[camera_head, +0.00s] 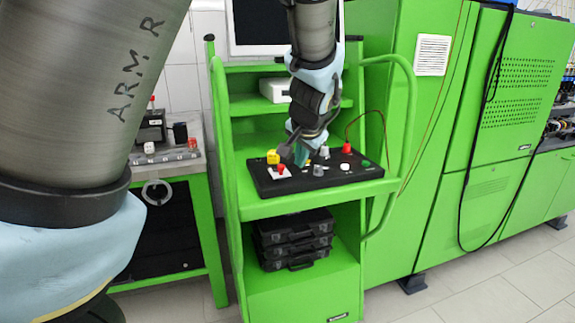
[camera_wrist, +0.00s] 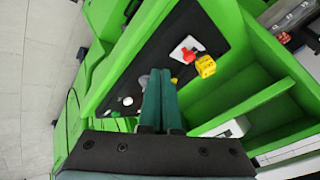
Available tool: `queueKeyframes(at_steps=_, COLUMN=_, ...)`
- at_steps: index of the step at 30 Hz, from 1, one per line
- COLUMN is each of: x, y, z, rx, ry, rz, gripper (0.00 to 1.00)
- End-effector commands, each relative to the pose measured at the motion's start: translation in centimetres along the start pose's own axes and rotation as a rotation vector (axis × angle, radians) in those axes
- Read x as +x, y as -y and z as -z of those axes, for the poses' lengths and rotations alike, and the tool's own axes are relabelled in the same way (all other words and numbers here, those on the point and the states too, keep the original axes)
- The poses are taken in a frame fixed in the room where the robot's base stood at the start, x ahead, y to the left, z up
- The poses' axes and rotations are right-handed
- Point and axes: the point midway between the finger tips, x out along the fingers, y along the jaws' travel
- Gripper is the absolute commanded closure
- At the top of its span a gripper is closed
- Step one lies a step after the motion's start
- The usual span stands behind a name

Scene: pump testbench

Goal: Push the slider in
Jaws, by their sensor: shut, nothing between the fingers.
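The black control panel (camera_head: 335,178) lies on the shelf of the green cart. It also shows in the wrist view (camera_wrist: 200,28). My gripper (camera_head: 301,160) is over the panel's middle, pointing down, with its teal fingers together and empty. In the wrist view my gripper (camera_wrist: 161,72) covers part of the panel. Whether the tips touch the panel, I cannot tell. Grey knobs (camera_head: 319,170) stand beside the fingers; one shows in the wrist view (camera_wrist: 143,80). I cannot clearly tell which part is the slider; the fingers may hide it.
A yellow block (camera_head: 273,157) and a red button (camera_head: 281,170) on a white plate are at the panel's left. A red plug (camera_head: 347,148) with a cable and a white button (camera_head: 345,167) are at the right. Green cart rails (camera_head: 410,120) flank the shelf.

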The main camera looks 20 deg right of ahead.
Motion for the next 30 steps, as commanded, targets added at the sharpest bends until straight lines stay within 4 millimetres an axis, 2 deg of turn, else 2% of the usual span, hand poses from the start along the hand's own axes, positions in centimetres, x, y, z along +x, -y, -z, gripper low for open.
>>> queueKeyframes(at_steps=9, x=5.0, y=0.5, z=0.0, rx=-0.002, ry=0.003, rz=0.002, gripper=1.0)
queueKeyframes(at_steps=18, x=6.4, y=3.0, z=-0.2, rx=-0.001, ry=0.002, rz=0.001, gripper=1.0)
queueKeyframes(at_steps=30, x=6.9, y=3.4, z=-0.2, rx=0.0, ry=0.0, rz=0.001, gripper=1.0)
